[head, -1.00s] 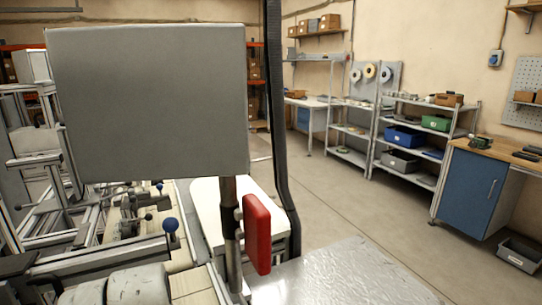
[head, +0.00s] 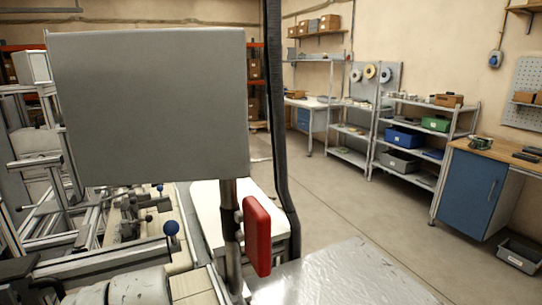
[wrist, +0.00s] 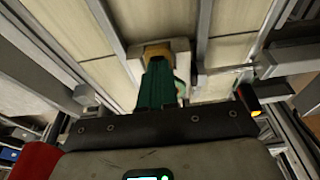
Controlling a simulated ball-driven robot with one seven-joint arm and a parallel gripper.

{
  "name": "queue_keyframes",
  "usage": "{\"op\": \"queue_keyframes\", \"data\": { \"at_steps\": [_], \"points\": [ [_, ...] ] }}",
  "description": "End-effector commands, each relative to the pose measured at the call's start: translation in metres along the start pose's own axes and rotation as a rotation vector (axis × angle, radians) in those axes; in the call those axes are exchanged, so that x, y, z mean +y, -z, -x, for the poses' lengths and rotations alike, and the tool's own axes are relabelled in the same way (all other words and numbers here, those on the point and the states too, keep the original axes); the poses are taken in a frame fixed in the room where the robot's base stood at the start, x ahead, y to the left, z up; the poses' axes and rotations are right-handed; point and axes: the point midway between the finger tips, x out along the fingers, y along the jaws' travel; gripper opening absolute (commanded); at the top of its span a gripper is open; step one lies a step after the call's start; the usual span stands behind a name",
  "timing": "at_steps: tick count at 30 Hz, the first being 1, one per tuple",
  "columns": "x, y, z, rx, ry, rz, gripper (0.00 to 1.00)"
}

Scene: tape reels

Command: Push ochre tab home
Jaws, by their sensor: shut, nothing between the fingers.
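The ochre tab (wrist: 157,50) shows in the wrist view, set between pale grey blocks on a machine with cream panels and metal rails. My gripper (wrist: 158,66) has its green fingers shut together, with nothing between them. The fingertips are right at the near side of the tab and cover part of it. I cannot tell whether they touch it. How far the tab stands out is also unclear. In the head view neither the tab nor the fingers can be seen.
In the head view a large grey panel (head: 150,105) on a post blocks much of the machine. A red paddle (head: 257,236) hangs on that post. A blue-knobbed lever (head: 171,227) stands left of it. Metal rails (wrist: 108,28) flank the tab.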

Motion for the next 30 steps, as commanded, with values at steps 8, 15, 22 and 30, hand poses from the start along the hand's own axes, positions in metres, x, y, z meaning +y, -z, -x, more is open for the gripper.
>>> {"op": "queue_keyframes", "data": {
  "at_steps": [8, 15, 22, 30],
  "points": [
    [0.001, -0.002, -0.003, -0.005, 0.000, 0.000, 0.00],
    [0.001, 0.002, 0.015, -0.004, 0.000, 0.000, 0.00],
    [0.001, 0.007, 0.037, -0.002, -0.001, -0.002, 0.00],
    [0.001, 0.012, 0.061, -0.001, 0.000, -0.001, 0.00]
  ]
}}
